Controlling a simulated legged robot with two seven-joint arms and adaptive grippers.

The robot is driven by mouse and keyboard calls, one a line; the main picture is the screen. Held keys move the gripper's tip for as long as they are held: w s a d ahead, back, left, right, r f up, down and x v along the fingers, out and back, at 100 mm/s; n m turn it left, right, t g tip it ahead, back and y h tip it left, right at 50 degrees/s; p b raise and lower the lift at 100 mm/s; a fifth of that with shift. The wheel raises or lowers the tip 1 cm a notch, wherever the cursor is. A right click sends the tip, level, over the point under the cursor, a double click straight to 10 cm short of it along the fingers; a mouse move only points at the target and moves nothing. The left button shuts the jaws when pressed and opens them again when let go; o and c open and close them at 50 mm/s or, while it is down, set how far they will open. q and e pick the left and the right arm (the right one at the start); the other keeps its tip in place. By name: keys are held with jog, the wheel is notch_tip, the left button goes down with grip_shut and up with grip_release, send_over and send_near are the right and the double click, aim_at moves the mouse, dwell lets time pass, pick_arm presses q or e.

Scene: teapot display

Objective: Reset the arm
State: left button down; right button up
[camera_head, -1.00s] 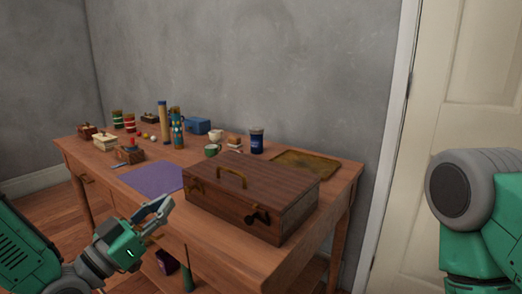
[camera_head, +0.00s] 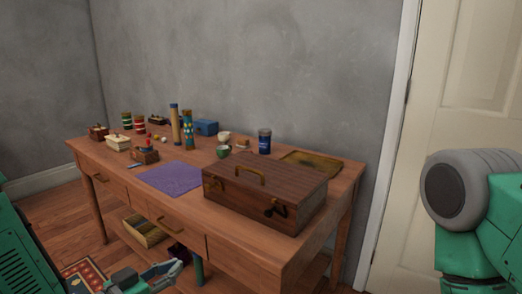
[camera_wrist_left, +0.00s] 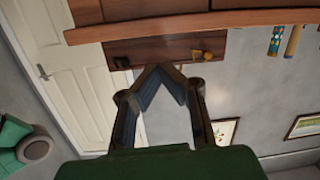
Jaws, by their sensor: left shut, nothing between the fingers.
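My left gripper (camera_head: 172,270) is low at the bottom of the head view, below and in front of the table's front edge. Its fingers are shut and empty. In the left wrist view the two dark fingers (camera_wrist_left: 160,72) meet at their tips, with nothing between them. My right arm shows at the right edge of the head view, but its gripper is out of view.
The wooden table (camera_head: 245,247) holds a brown case (camera_head: 265,190), a purple cloth (camera_head: 172,178), a dark tray (camera_head: 312,162), a blue jar (camera_head: 264,141) and several small boxes and cups. A pale door (camera_head: 445,110) stands at right.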

pick_arm(q)
jog(key=s+a+f+n+g+y+p, duration=0.25)
jog(key=s+f+g+y+p, duration=0.35)
jog(key=s+f, duration=0.7)
jog(key=s+a+f+n+g+y, duration=0.1)
jog(key=s+a+f+g, duration=0.1)
jog(key=s, duration=0.6)
jog(key=s+a+f+n+g+y, duration=0.1)
jog(key=s+a+f+g, duration=0.1)
jog(key=s+a+g, duration=0.3)
jog(key=s, duration=0.3)
jog(key=shift+s+a+y, duration=0.15)
jog(key=shift+y, duration=0.25)
jog(key=shift+s+a, duration=0.15)
jog(key=shift+a, duration=0.05)
